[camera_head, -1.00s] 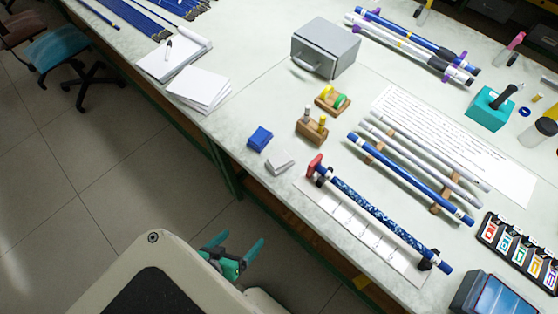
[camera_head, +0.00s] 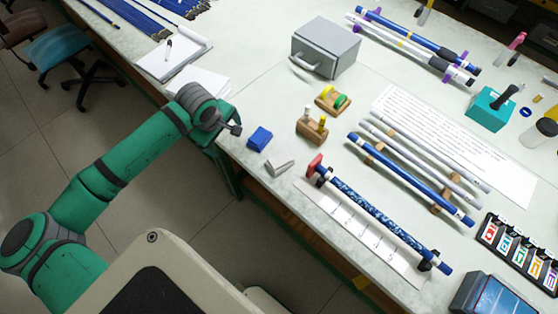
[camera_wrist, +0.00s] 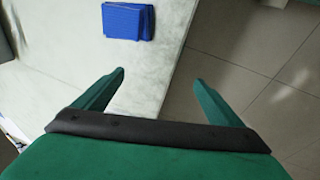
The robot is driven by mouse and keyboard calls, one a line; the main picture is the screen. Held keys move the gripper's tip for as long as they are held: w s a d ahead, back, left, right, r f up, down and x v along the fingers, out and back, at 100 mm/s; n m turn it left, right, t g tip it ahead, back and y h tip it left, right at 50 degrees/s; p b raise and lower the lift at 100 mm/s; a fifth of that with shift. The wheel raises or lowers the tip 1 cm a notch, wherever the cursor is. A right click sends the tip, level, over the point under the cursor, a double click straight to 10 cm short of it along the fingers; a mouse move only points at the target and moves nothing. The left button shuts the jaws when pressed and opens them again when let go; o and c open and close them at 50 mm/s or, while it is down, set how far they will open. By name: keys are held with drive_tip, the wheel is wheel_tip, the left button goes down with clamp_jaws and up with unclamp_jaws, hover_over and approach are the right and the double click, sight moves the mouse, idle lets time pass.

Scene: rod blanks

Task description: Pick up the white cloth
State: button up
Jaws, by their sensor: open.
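The white cloth (camera_head: 279,169) is a small pale folded piece on the bench near its front edge, below the blue cloth (camera_head: 259,139) in the head view. It is not visible in the wrist view, where the blue cloth (camera_wrist: 128,21) lies at the top. My gripper (camera_head: 235,128) is at the bench's front edge, left of the blue cloth and apart from both cloths. In the wrist view my gripper (camera_wrist: 159,78) has its two fingers spread with nothing between them. Its fingers are hard to make out in the head view.
Wooden holders (camera_head: 312,126) stand behind the cloths. A rack with a patterned blue rod (camera_head: 370,212) lies to the right of the white cloth. A grey box (camera_head: 325,48) stands farther back. Paper pads (camera_head: 198,84) lie behind my wrist.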

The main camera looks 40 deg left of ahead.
drive_tip(key=w+d+r+m+g+h, duration=0.1)
drive_tip(key=w+d+r+m, duration=0.2)
drive_tip(key=d, duration=0.5)
wheel_tip(320, 180, up, 4)
drive_tip(key=g, duration=0.2)
hover_over(280, 159)
drive_tip(key=shift+m+h, duration=0.3)
drive_tip(key=shift+s+f, duration=0.1)
drive_tip(key=shift+f, duration=5.2)
drive_tip(key=c, duration=1.1)
